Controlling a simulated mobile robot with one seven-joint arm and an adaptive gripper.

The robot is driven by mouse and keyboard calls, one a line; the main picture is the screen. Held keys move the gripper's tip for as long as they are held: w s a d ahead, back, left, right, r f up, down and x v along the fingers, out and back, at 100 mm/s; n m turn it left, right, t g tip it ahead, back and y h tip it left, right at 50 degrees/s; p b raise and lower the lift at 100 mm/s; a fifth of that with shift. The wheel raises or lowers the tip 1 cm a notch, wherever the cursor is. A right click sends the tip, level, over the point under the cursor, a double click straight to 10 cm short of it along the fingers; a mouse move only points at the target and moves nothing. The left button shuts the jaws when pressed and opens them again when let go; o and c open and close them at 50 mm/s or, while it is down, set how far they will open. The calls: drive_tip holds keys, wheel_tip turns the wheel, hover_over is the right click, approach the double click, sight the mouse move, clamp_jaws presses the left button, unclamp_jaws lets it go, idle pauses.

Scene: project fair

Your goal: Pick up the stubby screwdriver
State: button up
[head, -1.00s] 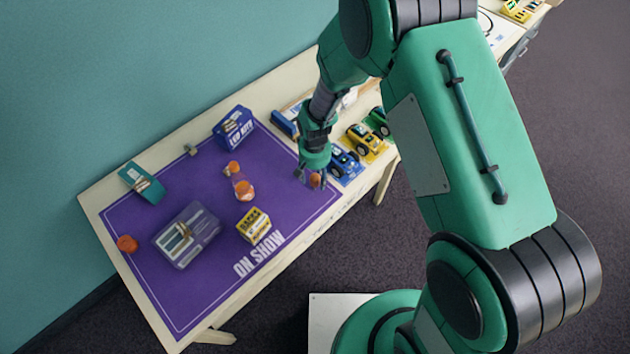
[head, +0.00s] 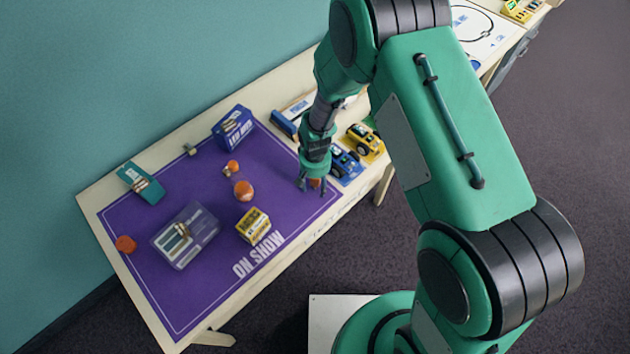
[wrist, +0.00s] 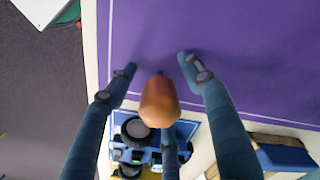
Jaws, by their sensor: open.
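An orange-brown, rounded handle, which looks like the stubby screwdriver (wrist: 159,103), shows in the wrist view between my gripper's fingers. Its small dark tip points toward the purple mat. In the head view the screwdriver (head: 315,183) is a small orange spot at the mat's right end, partly hidden by the fingers. My gripper (head: 311,187) is over it with the fingers pointing down. In the wrist view my gripper (wrist: 158,64) is open, with two fingers on either side of the handle and a third behind it. I cannot tell whether any finger touches it.
A blue toy car (head: 345,163) and a yellow one (head: 365,142) stand close to the right of my gripper. On the purple mat (head: 205,290) are a yellow box (head: 253,226), a jar (head: 244,190), a clear case (head: 203,232) and a blue box (head: 231,127).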

idle(0.4)
clamp_jaws()
drive_tip(key=shift+r, duration=0.1)
drive_tip(key=shift+r, duration=0.75)
wheel_tip(320, 180, up, 2)
drive_tip(key=shift+r+p, duration=0.2)
drive_tip(key=shift+p, duration=0.25)
drive_tip(key=s+d, duration=0.2)
drive_tip(key=s, duration=0.5)
drive_tip(key=s+d+r+p, duration=0.1)
drive_tip(key=s+d, duration=0.2)
drive_tip(key=s, duration=0.5)
drive_tip(key=shift+d, duration=0.35)
